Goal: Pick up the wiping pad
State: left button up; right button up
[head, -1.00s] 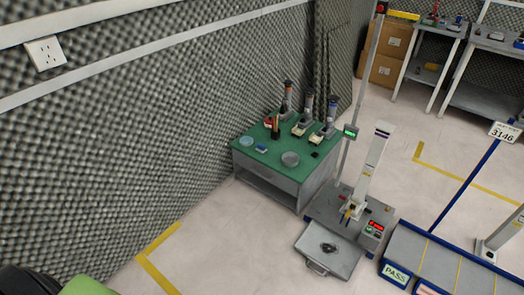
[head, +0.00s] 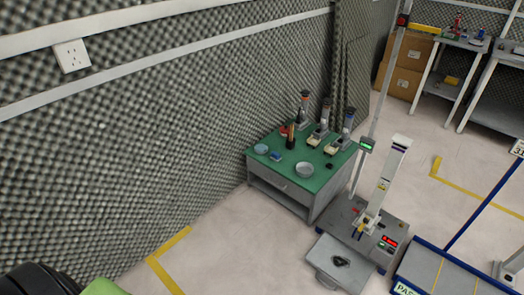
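I cannot single out the wiping pad for sure at this size. A small blue block (head: 276,156) lies on the green-topped table (head: 312,183), beside a round light-blue dish (head: 261,148), and may be the pad. A small dark item (head: 330,166) lies near the table's right side. Neither of my grippers is in view, and nothing on the table is seen to be held.
The table also carries a grey bowl (head: 305,169), a dark cup with sticks (head: 291,137) and several microscope-like devices. A scale-like machine (head: 370,225) and a grey tray (head: 325,252) stand right of it. Floor (head: 235,230) in front is clear.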

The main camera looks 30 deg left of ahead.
aim_at(276, 156)
jog(key=i+j, duration=0.25)
jog(key=i+j+z, duration=0.15)
jog(key=j, duration=0.3)
jog(key=i+j, duration=0.3)
jog(key=j+z, duration=0.05)
jog(key=j, duration=0.05)
